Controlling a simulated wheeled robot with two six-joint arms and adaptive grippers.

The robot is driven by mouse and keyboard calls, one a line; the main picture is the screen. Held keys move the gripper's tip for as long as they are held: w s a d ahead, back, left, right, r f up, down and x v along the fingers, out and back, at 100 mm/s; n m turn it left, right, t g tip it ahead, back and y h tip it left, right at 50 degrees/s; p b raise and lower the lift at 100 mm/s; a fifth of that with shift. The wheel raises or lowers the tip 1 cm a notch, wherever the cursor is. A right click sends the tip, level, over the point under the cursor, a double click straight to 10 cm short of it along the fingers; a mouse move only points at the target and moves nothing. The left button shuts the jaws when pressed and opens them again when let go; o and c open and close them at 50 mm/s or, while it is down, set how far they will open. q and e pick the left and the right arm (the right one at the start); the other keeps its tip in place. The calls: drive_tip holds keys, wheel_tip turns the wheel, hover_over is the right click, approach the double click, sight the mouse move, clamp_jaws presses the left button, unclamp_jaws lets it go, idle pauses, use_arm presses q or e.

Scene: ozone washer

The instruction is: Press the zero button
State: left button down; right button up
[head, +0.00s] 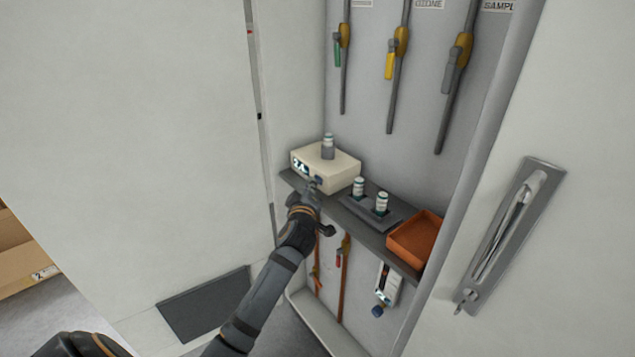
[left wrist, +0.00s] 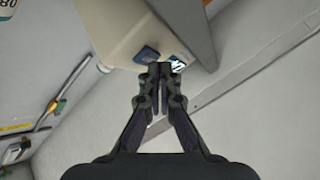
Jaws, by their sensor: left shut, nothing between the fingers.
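A cream instrument box (head: 338,172) stands on the left end of a dark shelf, with a small lit display (head: 299,167) and a blue button (head: 319,179) on its front. In the left wrist view the blue button (left wrist: 147,53) is just beyond the fingertips, beside the lit display (left wrist: 179,66). My left gripper (head: 312,187) is shut and empty, pointing at the box front; its fingertips (left wrist: 160,68) are close to the button. I cannot tell whether they touch it. No label on the button is readable. My right gripper is not in view.
A capped vial (head: 328,147) stands on the box. A dark holder with two vials (head: 381,203) and an orange tray (head: 415,240) are to its right on the shelf (head: 352,208). Pipes with valves (head: 397,45) run above; a white meter (head: 389,285) hangs below.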

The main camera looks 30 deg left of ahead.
use_arm(q)
drive_tip(key=shift+w+d, duration=0.1)
drive_tip(key=shift+w, duration=0.25)
idle(0.7)
drive_tip(key=shift+s, duration=0.1)
drive_tip(key=shift+s+a, duration=0.25)
drive_tip(key=shift+s, duration=0.4)
drive_tip(key=shift+s+a, duration=0.35)
drive_tip(key=shift+s, duration=0.45)
drive_tip(key=shift+s+a, duration=0.3)
drive_tip(key=shift+s, duration=0.45)
drive_tip(key=shift+s+a, duration=0.35)
drive_tip(key=shift+s, duration=0.45)
